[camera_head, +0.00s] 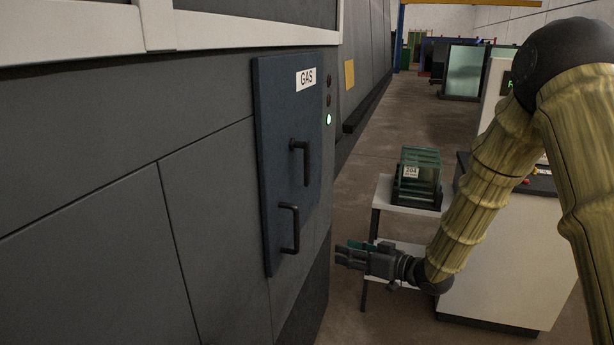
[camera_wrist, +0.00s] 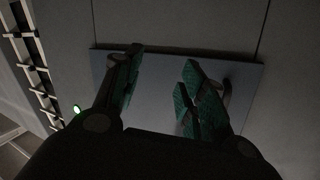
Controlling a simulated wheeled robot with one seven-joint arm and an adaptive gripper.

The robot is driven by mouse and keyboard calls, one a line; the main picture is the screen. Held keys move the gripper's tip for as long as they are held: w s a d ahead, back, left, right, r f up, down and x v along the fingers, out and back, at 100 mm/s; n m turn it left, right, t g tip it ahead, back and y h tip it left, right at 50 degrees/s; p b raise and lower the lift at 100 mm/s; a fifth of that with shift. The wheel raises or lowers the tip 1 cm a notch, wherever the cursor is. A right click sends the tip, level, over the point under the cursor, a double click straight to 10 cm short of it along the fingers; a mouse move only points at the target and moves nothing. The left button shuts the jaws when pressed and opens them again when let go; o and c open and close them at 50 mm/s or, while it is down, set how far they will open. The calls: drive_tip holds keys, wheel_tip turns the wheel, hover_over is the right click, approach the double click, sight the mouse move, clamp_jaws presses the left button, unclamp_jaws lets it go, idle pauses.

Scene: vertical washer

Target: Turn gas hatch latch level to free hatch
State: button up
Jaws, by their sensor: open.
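The blue gas hatch (camera_head: 277,150) is flat against the grey machine wall and carries a white GAS label (camera_head: 305,79). It bears two dark bar handles, an upper one (camera_head: 305,165) and a lower one (camera_head: 296,228), both roughly upright. I cannot tell which is the latch. My gripper (camera_head: 344,253) is open and empty, right of the lower handle and apart from it. In the wrist view, my open fingers (camera_wrist: 163,58) point at the hatch (camera_wrist: 165,85). One handle (camera_wrist: 228,92) shows just right of the right finger and is partly hidden by it; the other is not clearly visible.
A green light (camera_head: 328,119) glows beside the hatch. A white table (camera_head: 385,190) with a green-framed case (camera_head: 418,175) stands right of and behind my gripper. A white cabinet (camera_head: 500,265) stands further right. The floor between wall and table is clear.

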wheel_tip(320, 180, up, 13)
drive_tip(key=w+n+g+y, duration=0.2)
drive_tip(key=n+y, duration=0.1)
drive_tip(key=n+g+y+p, duration=0.1)
drive_tip(key=n+g+y, duration=0.1)
drive_tip(key=n, duration=0.2)
approach(309, 167)
drive_tip(key=p+x, duration=0.2)
drive_tip(key=x, duration=0.8)
drive_tip(key=shift+w+a+p, duration=0.25)
drive_tip(key=shift+p, duration=0.15)
clamp_jaws()
